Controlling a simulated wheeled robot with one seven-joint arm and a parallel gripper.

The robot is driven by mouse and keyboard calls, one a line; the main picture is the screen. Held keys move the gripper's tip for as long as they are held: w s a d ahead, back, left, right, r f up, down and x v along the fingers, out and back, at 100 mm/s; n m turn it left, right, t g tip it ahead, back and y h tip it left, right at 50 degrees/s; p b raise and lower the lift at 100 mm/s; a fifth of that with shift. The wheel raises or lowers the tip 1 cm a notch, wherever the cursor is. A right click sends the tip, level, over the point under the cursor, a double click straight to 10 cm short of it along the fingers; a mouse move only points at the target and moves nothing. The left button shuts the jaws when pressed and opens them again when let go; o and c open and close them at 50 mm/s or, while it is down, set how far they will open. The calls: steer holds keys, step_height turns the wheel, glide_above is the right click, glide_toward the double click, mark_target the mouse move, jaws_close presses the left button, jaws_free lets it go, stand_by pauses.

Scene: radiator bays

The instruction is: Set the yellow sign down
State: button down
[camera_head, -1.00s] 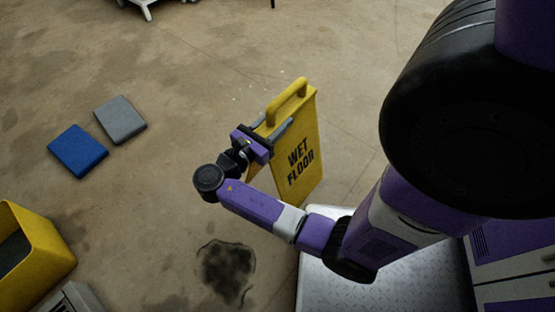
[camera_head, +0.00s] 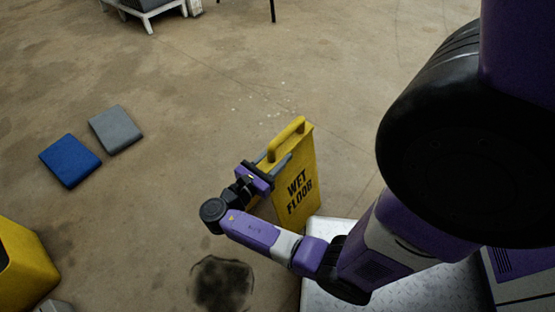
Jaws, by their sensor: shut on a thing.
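The yellow sign (camera_head: 301,178) has black "WET FLOOR" lettering and a loop handle on top. It is upright in the middle of the head view. My gripper (camera_head: 275,166) is shut on the sign near its top, just below the handle, with its fingers along the panel. The sign's lower end is partly hidden behind my arm and the metal plate, so I cannot tell whether it touches the floor.
A blue pad (camera_head: 70,160) and a grey pad (camera_head: 116,129) lie on the floor at left. A yellow bin (camera_head: 28,270) stands at lower left. A dark stain (camera_head: 222,283) marks the floor near my arm. White furniture (camera_head: 150,10) stands at the top. Floor beyond the sign is clear.

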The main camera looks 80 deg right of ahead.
steer(key=shift+f, duration=0.15)
steer(key=c, duration=0.8)
jaws_free()
steer(key=shift+w+a, duration=0.15)
steer(key=shift+a, duration=0.05)
steer(key=p+v, duration=0.2)
steer(key=v, duration=0.5)
